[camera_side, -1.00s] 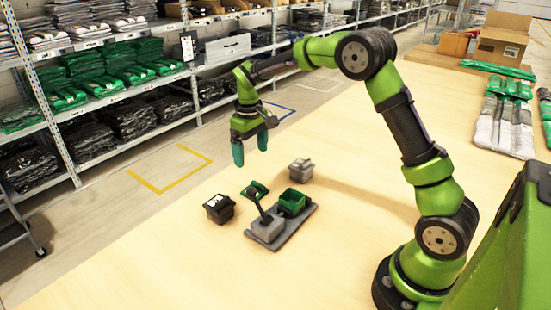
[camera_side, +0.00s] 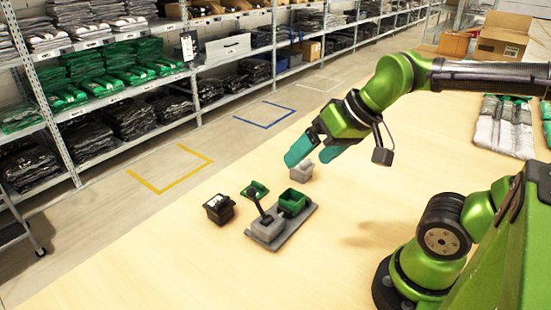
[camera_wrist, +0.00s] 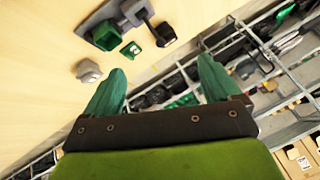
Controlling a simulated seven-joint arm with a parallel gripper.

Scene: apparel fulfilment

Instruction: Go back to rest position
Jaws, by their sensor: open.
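My gripper (camera_side: 318,152) is open and empty, its two teal fingers in the air above the table, in front of the small grey box in the side view. In the wrist view my gripper (camera_wrist: 160,88) shows both teal fingers spread with nothing between them. The grey box (camera_side: 302,173) stands on the table, partly hidden behind a finger. A dark grey tray (camera_side: 291,228) holds a green open bin (camera_side: 292,202) and a grey block (camera_side: 267,227) with a black upright piece.
A black box (camera_side: 218,209) with white contents stands left of the tray. A green lid-like piece (camera_side: 257,190) lies behind it. Folded garments (camera_side: 503,125) lie at the table's far right. Shelves of clothes (camera_side: 110,70) stand beyond the table. The front of the table is clear.

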